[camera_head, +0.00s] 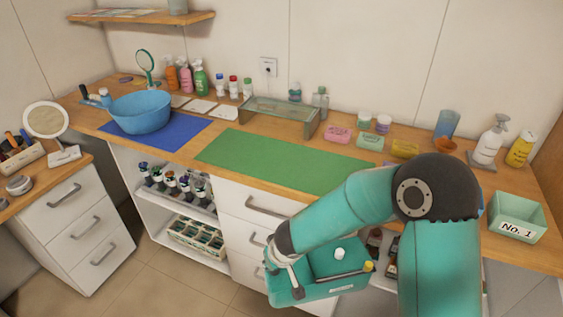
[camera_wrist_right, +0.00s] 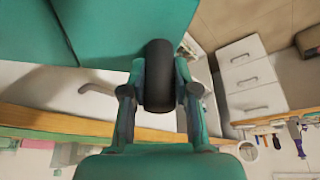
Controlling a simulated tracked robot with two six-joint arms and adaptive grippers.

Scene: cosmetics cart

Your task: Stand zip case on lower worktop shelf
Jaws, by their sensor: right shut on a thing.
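A teal case (camera_head: 318,291) hangs in front of the white drawers in the head view. In the right wrist view a large teal surface (camera_wrist_right: 125,25), seemingly the case, fills the top. My right gripper (camera_head: 287,262) is at the case's left end. In the wrist view its fingers (camera_wrist_right: 158,92) are shut on a thick black cylinder, apparently the case's handle. A white-topped and a yellow-topped item show at the case's upper side; I cannot tell if they are in it or behind. Under-worktop shelves (camera_head: 182,212) are open at left; those at right are mostly hidden by my arm. My left gripper is out of view.
The wooden worktop (camera_head: 232,130) carries a blue basin (camera_head: 141,111), a green mat (camera_head: 285,160), a glass-like stand (camera_head: 280,116), bottles and a green No. 1 bin (camera_head: 517,217). A bottle crate (camera_head: 197,238) occupies the left lower shelf. Dark bottles stand under the worktop beside my arm.

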